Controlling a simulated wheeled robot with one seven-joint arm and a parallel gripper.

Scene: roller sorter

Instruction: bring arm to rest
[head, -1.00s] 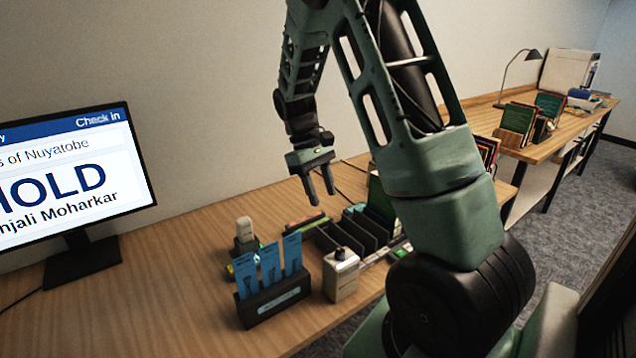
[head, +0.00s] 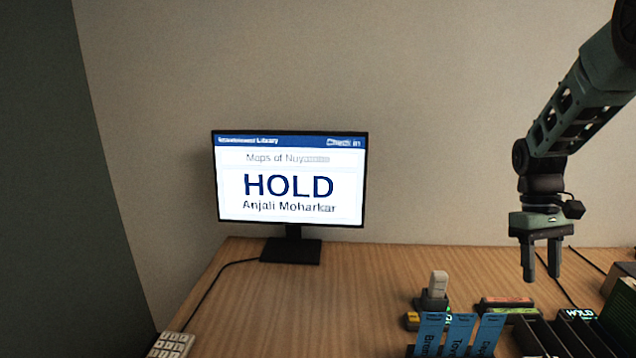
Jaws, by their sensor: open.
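My gripper (head: 541,262) hangs from my arm at the right of the head view, fingers pointing down. Its two fingers are apart with nothing between them. It is above the wooden desk (head: 260,320), in front of the wall, and appears clear of the items below. My arm rises from it to the upper right corner, where the picture cuts it off.
A monitor (head: 290,185) reading HOLD, Anjali Moharkar, stands on the desk. Blue slips (head: 462,335), a small upright device (head: 437,287) and black dividers (head: 560,338) are at lower right. A keypad (head: 170,345) is at lower left. The desk's middle is clear.

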